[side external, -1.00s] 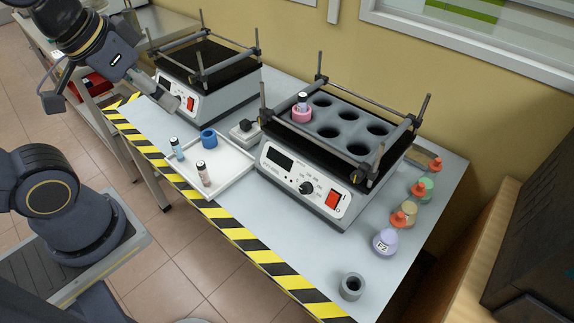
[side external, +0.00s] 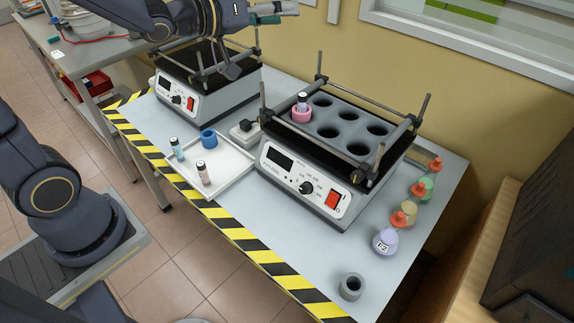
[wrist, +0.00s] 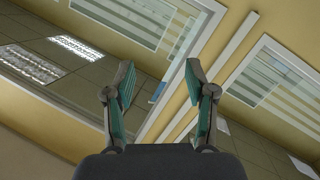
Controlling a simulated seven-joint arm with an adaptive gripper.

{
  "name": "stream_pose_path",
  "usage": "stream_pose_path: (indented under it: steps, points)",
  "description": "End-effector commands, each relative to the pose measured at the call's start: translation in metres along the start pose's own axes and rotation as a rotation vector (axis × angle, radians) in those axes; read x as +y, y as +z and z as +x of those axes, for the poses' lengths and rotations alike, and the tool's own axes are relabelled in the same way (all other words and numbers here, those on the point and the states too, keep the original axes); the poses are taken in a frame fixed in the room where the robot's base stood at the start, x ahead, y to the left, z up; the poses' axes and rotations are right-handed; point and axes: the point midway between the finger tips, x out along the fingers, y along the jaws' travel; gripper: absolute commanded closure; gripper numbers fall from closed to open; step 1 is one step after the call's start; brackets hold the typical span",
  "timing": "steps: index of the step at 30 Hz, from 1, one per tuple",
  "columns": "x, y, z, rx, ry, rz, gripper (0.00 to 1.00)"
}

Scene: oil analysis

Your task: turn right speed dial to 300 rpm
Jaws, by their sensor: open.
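The right shaker (side external: 297,200) stands on the bench, with its black speed dial (side external: 306,188) on the white front panel between a dark display (side external: 279,159) and a red switch (side external: 333,200). The dial's pointer is too small to read. My gripper (side external: 268,14) is high above the back of the left shaker (side external: 215,100), well away from the right dial. In the wrist view my gripper (wrist: 160,85) is open and empty, with green pads facing each other. That view shows only wall, windows and ceiling.
A white tray (side external: 233,166) holds two small vials and a blue ring. A grey ring (side external: 351,286) sits near the front edge.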

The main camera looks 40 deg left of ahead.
Motion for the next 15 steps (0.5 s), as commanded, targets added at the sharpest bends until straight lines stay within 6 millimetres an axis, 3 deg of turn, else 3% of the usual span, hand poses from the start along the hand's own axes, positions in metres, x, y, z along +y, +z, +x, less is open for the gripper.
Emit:
stream_pose_path:
  steps: [3,6,11,15]
  points:
    - [-0.021,0.051,0.031,-0.07,0.13,-0.169,0.44]
    - [-0.035,0.093,0.042,-0.127,0.235,-0.343,0.44]
    - [-0.064,0.162,0.037,-0.203,0.362,-0.677,0.44]
    - [-0.09,0.217,0.015,-0.233,0.431,-0.999,0.44]
